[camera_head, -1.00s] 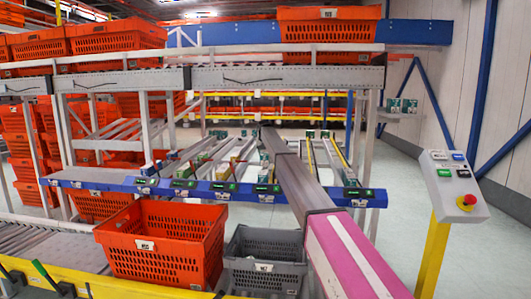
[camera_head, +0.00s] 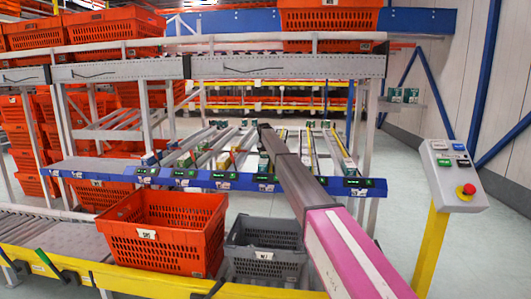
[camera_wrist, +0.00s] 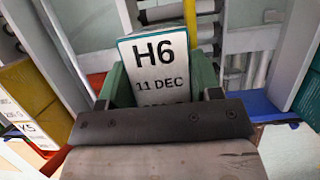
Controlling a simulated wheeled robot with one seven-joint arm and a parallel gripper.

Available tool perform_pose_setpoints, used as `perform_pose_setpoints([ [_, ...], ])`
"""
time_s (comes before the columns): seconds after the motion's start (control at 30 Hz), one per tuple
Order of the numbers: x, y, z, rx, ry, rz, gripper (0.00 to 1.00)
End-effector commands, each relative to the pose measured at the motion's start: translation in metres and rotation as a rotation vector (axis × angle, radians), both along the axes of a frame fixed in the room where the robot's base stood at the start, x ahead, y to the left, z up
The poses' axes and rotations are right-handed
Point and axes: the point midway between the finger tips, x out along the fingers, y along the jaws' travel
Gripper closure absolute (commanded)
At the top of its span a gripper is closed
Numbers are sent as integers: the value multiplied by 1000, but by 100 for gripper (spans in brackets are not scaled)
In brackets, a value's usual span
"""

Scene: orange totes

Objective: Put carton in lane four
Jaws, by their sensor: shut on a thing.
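In the wrist view, my gripper (camera_wrist: 160,88) is shut on a carton (camera_wrist: 157,52) with teal edges. The carton's white face reads "H6" and "11 DEC"; its lower part is hidden behind the dark gripper body. In the head view my arm reaches over the blue front rail (camera_head: 222,181) into the sloped lanes of the rack. My gripper and the held carton cannot be made out clearly there. Several lanes run side by side behind the rail, with small dark tags along it. I cannot read the lane numbers.
An orange tote (camera_head: 165,238) and a grey tote (camera_head: 265,250) stand in front of the rack. A control box (camera_head: 452,174) on a yellow post stands at the right. In the wrist view, a yellow carton (camera_wrist: 38,95) is at the left, beside a grey lane divider.

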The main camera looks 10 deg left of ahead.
Motion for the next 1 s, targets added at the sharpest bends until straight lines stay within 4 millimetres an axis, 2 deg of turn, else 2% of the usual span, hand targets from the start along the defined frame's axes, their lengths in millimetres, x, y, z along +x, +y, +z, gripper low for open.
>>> perform_pose_setpoints([
  [0.3,0,0,0,0,-1,0,72],
  [0.33,0,0,0,0,-1,0,32],
  [0.4,0,0,0,0,-1,0,12],
  [0.77,-1,0,2,0,0,0,12],
  [1.0,-10,0,23,1,-1,0,12],
])
